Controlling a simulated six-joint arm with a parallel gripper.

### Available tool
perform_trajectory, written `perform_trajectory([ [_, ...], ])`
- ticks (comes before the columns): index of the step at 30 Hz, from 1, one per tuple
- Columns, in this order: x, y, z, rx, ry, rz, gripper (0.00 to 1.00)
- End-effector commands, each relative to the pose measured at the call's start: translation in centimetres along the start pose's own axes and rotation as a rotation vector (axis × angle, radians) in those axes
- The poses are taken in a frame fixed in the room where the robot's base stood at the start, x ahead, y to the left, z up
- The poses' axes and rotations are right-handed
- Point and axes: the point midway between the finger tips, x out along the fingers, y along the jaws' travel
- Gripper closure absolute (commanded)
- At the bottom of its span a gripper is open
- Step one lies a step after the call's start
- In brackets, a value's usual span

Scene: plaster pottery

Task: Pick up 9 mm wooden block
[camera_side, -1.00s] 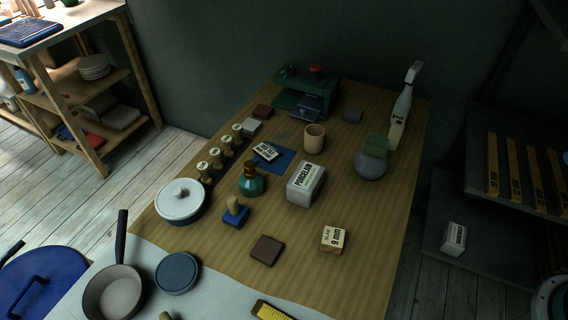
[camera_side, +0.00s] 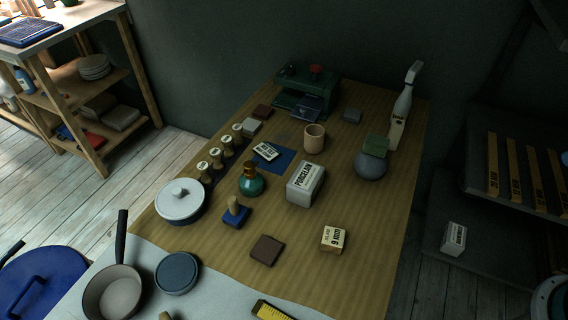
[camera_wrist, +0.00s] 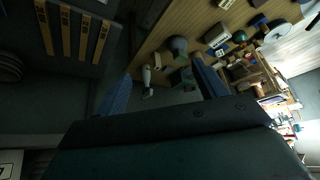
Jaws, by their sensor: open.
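The 9 mm wooden block (camera_side: 333,239), pale wood with a dark printed label on top, lies near the front right of the wooden work table in the side view. Nothing touches it. A small pale block (camera_wrist: 226,4) at the top edge of the wrist view looks like the same one. My gripper (camera_wrist: 162,86) shows only in the wrist view, with its two blue fingers wide apart and nothing between them. It is away from the block and outside the side view.
A white PORCELAIN box (camera_side: 305,184) stands behind the block, and a dark brown tile (camera_side: 267,250) lies to its left. A yellow tape measure (camera_side: 272,311) is in front. Bare table surrounds the block.

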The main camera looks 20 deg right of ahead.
Motion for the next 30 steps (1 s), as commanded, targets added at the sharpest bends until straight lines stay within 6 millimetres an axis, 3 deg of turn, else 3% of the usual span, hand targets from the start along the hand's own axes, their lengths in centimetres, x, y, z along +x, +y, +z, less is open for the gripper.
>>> perform_trajectory([
  [11,1.9,-1.1,-1.9,-0.085,-0.017,-0.029,0.29],
  [21,6.9,-4.5,-5.4,-0.279,-0.042,-0.104,0.29],
  [30,12.3,-8.5,-7.1,-0.446,-0.061,-0.180,0.29],
])
